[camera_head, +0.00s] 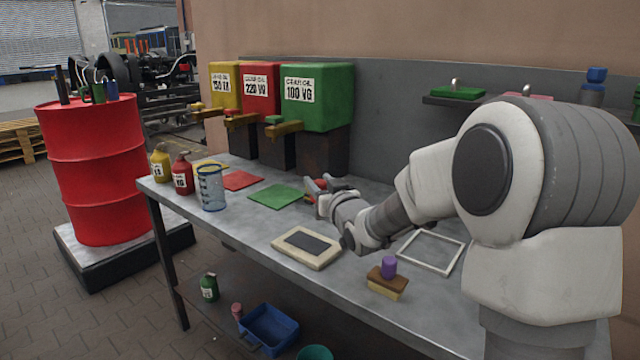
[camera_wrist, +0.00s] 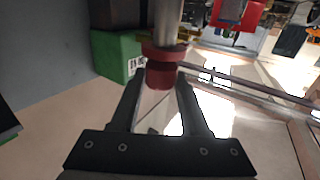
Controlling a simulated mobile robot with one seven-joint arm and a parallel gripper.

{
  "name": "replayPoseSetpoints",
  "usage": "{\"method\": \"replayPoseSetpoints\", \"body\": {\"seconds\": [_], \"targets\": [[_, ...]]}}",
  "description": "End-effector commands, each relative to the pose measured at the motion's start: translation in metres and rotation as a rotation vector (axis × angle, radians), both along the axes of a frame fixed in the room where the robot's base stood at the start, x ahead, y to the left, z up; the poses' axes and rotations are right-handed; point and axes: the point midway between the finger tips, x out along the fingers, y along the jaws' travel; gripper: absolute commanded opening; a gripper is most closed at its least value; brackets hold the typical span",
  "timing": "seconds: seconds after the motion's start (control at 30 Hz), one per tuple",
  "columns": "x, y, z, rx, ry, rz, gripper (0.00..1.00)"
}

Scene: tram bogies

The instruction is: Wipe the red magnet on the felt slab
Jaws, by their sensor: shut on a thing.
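My gripper (camera_head: 322,187) is held over the back part of the workbench, to the right of the green mat. In the wrist view my gripper (camera_wrist: 162,82) is shut on the red magnet (camera_wrist: 161,74), a small red piece with a wider red collar and a grey cylinder on its far side. Some red also shows at the fingertips in the head view, small and partly hidden. A dark felt slab (camera_head: 308,242) set in a beige frame lies flat on the bench in front of my gripper, apart from it.
A wooden block with a purple knob (camera_head: 388,268) and an empty white frame (camera_head: 431,251) lie right of the slab. A green mat (camera_head: 277,196), red mat (camera_head: 242,180), clear blue beaker (camera_head: 211,187) and bottles are left. Oil tanks (camera_head: 317,97) stand behind.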

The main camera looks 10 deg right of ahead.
Motion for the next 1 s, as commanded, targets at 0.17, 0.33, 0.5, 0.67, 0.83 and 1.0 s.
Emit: {"method": "replayPoseSetpoints", "body": {"seconds": [0.17,0.33,0.5,0.67,0.83,1.0], "targets": [[0.000,0.000,0.027,-0.001,-0.005,0.000,0.00],[0.000,0.000,0.047,0.000,-0.004,0.000,0.00],[0.000,0.000,0.068,-0.001,-0.004,0.000,0.00],[0.000,0.000,0.077,0.000,-0.003,0.000,0.00],[0.000,0.000,0.075,-0.001,-0.002,0.000,0.00],[0.000,0.000,0.075,-0.001,-0.002,0.000,0.00]]}}
